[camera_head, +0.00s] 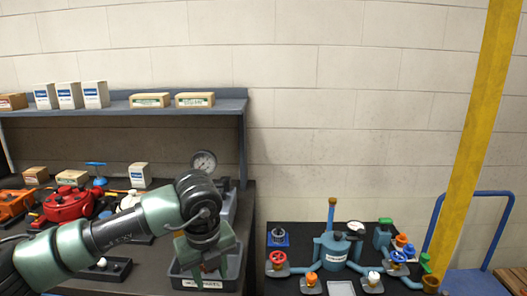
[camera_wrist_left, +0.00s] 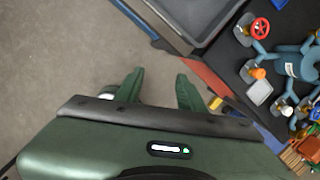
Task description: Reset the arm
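My left arm comes in from the left in the head view. Its green gripper (camera_head: 207,262) points down in front of a grey bin (camera_head: 207,284) at the bench's right end, hiding part of it. In the left wrist view the two green fingers (camera_wrist_left: 157,90) are spread apart with nothing between them, and grey floor (camera_wrist_left: 60,60) shows beyond them. My right arm and gripper are in neither view.
A shelved bench (camera_head: 120,106) at left holds boxes and a red motor part (camera_head: 68,206). At right a black table (camera_head: 310,287) carries a blue tank (camera_head: 333,250) with several valves. A yellow post (camera_head: 478,125) and a blue cart (camera_head: 470,283) stand far right.

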